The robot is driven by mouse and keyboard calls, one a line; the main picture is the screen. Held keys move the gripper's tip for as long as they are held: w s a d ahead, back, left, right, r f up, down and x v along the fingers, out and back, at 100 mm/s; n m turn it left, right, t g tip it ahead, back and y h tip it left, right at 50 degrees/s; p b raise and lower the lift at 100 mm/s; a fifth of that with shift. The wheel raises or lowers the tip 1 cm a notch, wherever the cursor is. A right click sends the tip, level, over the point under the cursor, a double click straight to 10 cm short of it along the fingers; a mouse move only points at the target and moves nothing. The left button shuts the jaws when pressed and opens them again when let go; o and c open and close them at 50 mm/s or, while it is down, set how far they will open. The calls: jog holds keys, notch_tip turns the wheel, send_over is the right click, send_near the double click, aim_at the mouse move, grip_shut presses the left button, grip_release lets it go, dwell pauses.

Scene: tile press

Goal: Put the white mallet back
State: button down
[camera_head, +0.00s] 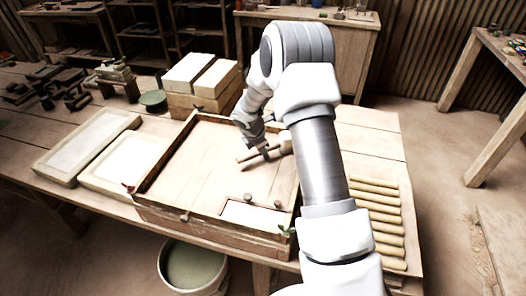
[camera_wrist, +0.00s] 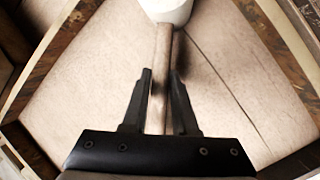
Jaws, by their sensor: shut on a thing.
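The white mallet has a wooden handle (camera_head: 247,158) and a pale head (camera_head: 286,147), which my arm partly hides in the head view. My gripper (camera_head: 264,153) is shut on the handle and holds the mallet over the wooden tray (camera_head: 190,218). In the wrist view, the handle (camera_wrist: 162,50) runs lengthwise between the fingers of my gripper (camera_wrist: 161,76). The white head (camera_wrist: 166,9) lies beyond the fingertips, cut by the top edge. I cannot tell whether the mallet touches the tray floor.
A white panel with small knobs (camera_head: 253,216) lies in the tray's front right corner. Framed slabs (camera_head: 88,143) lie left and pale blocks (camera_head: 205,78) stand behind. Several wooden rods (camera_head: 377,212) lie right of my arm. A bucket (camera_head: 174,262) stands below the front edge.

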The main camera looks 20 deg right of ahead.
jog(key=shift+f, duration=0.1)
jog(key=c, duration=0.7)
grip_release()
